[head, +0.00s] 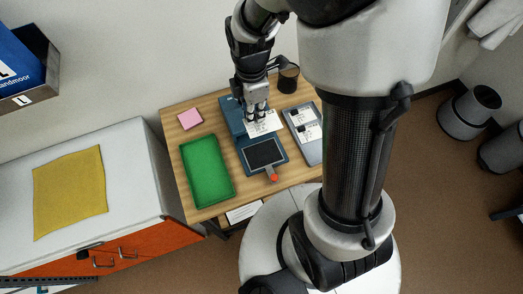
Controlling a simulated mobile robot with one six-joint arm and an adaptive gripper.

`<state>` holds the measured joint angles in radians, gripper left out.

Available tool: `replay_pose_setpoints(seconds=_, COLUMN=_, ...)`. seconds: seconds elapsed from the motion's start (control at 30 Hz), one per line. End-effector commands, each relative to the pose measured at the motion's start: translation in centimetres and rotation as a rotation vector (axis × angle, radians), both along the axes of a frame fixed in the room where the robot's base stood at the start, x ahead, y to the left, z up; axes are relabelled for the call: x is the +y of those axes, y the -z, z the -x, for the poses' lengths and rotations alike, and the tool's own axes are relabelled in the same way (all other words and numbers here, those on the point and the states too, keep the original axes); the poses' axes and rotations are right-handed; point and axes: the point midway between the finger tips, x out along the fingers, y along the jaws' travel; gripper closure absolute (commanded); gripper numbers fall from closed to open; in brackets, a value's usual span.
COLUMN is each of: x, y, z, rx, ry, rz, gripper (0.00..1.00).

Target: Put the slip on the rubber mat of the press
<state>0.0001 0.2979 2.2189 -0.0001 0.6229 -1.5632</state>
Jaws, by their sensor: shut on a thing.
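The slip (268,126) is a white sheet with dark print. My gripper (257,117) is shut on it, and the fingers cover part of its left side. In the picture the slip shows just above the black rubber mat (262,153) of the blue press (242,143). I cannot tell how high the slip is over the press. The mat looks bare. The press has a lever with a red knob (274,178) at its front, and a taller blue part (232,112) stands behind, partly hidden by my gripper.
A green tray (207,168) lies left of the press, and a pink pad (190,119) is behind it. A grey board (312,150) with white papers lies to the right. A dark cup (288,80) stands at the back of the wooden table (178,140). A white cabinet is further left.

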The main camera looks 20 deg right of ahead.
Motion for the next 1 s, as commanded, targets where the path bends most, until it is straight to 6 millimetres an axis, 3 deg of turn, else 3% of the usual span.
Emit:
replay_pose_setpoints(seconds=0.5, x=0.0, y=13.0, z=0.2, rx=0.007, ry=-0.008, rz=0.000, gripper=1.00)
replay_pose_setpoints(seconds=0.63, x=0.0, y=14.9, z=0.1, rx=0.004, ry=-0.008, rz=0.000, gripper=1.00)
replay_pose_setpoints(seconds=0.87, x=0.0, y=16.4, z=0.1, rx=0.003, ry=-0.008, rz=0.000, gripper=1.00)
replay_pose_setpoints(seconds=1.0, x=0.0, y=18.6, z=0.1, rx=0.005, ry=-0.008, rz=0.000, gripper=1.00)
